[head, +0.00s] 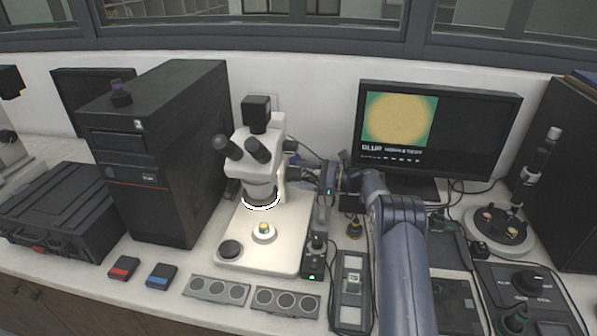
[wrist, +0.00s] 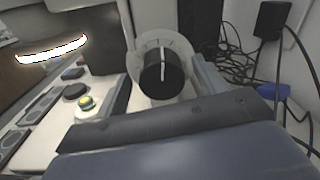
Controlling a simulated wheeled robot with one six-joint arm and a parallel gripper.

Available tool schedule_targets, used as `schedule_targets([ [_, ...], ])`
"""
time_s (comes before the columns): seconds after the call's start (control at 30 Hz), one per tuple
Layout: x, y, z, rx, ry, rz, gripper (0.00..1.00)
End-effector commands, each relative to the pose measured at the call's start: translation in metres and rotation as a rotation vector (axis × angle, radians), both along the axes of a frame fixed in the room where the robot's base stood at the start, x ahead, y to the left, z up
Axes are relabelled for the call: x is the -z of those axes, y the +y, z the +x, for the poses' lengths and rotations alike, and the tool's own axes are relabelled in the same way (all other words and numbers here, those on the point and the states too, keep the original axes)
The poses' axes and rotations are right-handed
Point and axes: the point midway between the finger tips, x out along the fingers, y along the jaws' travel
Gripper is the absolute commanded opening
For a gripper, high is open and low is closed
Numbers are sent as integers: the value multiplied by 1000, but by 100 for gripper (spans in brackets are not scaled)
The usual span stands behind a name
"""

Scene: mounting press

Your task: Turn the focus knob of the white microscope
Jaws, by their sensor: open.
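The white microscope (head: 262,165) stands on a pale base plate, with its eyepieces toward the upper left and a lit ring under its head. In the wrist view its focus knob (wrist: 162,73) is a black cylinder with a white line on its face, in front of a pale round dial. My gripper (head: 304,168) is at the right side of the microscope. In the wrist view my open gripper (wrist: 165,88) faces the knob, with a grey finger close at its right.
A small sample with a yellow-green top (head: 263,230) sits on the base plate. A black computer tower (head: 165,150) stands left, a monitor (head: 470,130) behind right. Control boxes (head: 217,290) line the front. Loose cables (wrist: 240,55) hang right of the knob.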

Motion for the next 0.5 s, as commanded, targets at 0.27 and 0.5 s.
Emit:
schedule_targets([
  [0.27, 0, 12, 3, 0, 0, 1, 68],
  [0.5, 0, 12, 3, 0, 0, 0, 62],
])
